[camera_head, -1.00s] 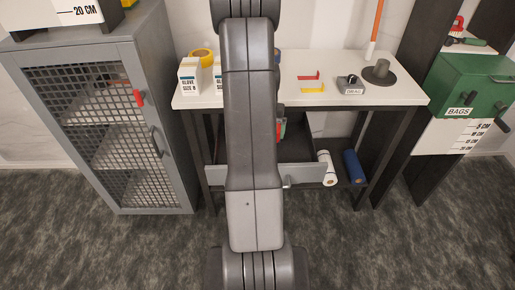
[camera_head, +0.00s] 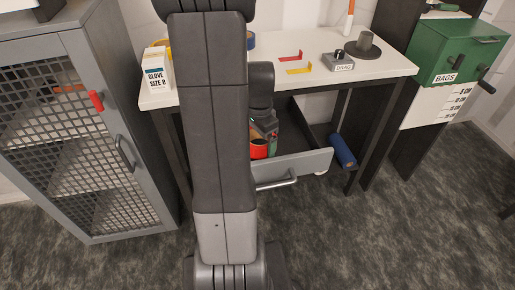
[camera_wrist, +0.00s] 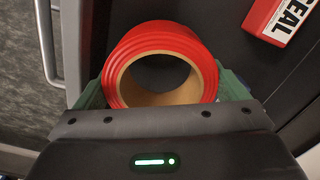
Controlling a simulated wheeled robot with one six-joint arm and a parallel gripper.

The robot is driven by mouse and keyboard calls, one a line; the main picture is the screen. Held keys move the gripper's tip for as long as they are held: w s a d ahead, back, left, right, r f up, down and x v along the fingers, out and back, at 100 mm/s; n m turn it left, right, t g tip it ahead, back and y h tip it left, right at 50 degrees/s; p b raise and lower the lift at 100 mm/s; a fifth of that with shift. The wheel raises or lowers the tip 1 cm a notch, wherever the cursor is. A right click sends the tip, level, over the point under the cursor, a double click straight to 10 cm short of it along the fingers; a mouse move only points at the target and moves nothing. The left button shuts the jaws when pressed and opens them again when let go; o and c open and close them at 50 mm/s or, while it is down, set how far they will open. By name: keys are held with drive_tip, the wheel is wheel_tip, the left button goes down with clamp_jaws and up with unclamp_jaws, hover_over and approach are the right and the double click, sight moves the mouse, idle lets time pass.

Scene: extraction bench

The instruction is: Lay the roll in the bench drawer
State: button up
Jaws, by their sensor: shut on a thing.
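My gripper (camera_head: 265,132) is shut on a red tape roll (camera_wrist: 165,38) with a tan core. In the head view the roll (camera_head: 259,150) shows beside my arm, over the open bench drawer. The drawer has a grey front (camera_head: 306,162) with a bar handle and a dark inside (camera_head: 290,132). In the wrist view the roll sits between green finger pads, above the dark drawer floor (camera_wrist: 232,48). I cannot tell whether the roll touches the floor. My arm hides the drawer's left part.
A red and white box marked SEAL (camera_wrist: 283,20) lies in the drawer near the roll. The white bench top (camera_head: 375,66) stands behind and above the drawer. A grey mesh cabinet (camera_head: 80,130) stands at left.

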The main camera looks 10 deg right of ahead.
drive_tip(key=shift+f+b, duration=0.3)
drive_tip(key=shift+f, duration=1.75)
drive_tip(key=shift+f, duration=0.1)
drive_tip(key=o, duration=0.6)
drive_tip(key=shift+f, duration=0.1)
drive_tip(key=shift+o, duration=0.5)
wheel_tip(320, 180, up, 12)
drive_tip(key=p, duration=0.1)
drive_tip(key=shift+r+p, duration=0.25)
drive_tip(key=shift+p, duration=0.15)
